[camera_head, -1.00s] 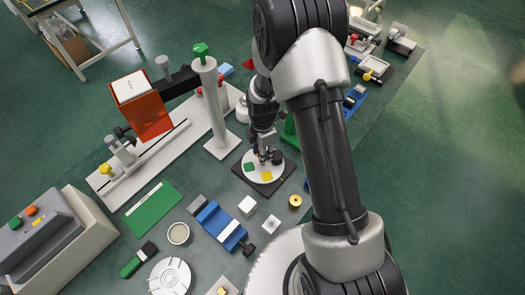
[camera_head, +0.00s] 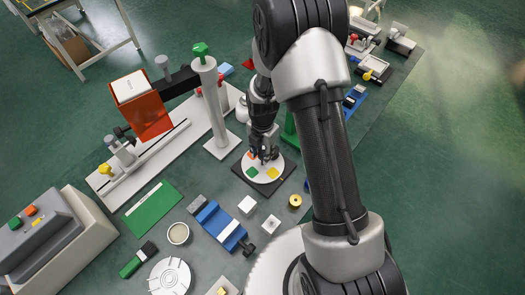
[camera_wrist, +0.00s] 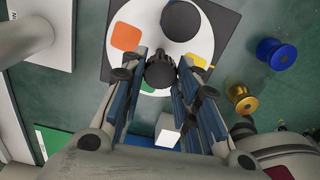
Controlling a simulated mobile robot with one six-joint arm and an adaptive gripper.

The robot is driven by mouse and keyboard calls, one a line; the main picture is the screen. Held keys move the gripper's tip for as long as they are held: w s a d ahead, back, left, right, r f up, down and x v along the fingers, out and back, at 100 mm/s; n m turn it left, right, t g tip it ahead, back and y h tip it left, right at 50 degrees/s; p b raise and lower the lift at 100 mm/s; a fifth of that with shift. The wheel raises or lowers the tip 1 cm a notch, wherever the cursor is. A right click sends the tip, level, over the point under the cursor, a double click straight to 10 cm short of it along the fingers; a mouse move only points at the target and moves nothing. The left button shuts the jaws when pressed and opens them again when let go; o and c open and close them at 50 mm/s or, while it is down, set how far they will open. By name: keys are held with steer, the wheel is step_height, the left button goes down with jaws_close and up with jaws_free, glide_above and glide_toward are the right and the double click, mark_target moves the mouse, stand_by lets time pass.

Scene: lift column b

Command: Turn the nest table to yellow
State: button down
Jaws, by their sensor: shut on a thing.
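The nest table is a white round disc (camera_head: 284,166) on a black square base (camera_head: 264,190). It also shows in the wrist view (camera_wrist: 152,20). It carries an orange patch (camera_wrist: 126,37), a green patch (camera_head: 252,172) and a yellow patch (camera_head: 272,172). A large dark round thing (camera_wrist: 181,20) covers another part of the disc. My gripper (camera_head: 263,158) points down over the disc. In the wrist view its fingers (camera_wrist: 160,75) are shut on a dark round knob (camera_wrist: 160,71) near the disc's middle. The fingers partly hide the green and yellow patches.
A blue spool (camera_wrist: 276,53) and a brass spool (camera_wrist: 242,98) stand beside the base. A grey post (camera_head: 210,100) with a green knob stands close to the left. A white block (camera_head: 247,205) and a blue clamp (camera_head: 220,225) lie in front.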

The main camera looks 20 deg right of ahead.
steer(key=shift+n, duration=0.7)
steer(key=c, duration=1.2)
jaws_free()
step_height(320, 180, up, 12)
steer(key=shift+s, duration=0.1)
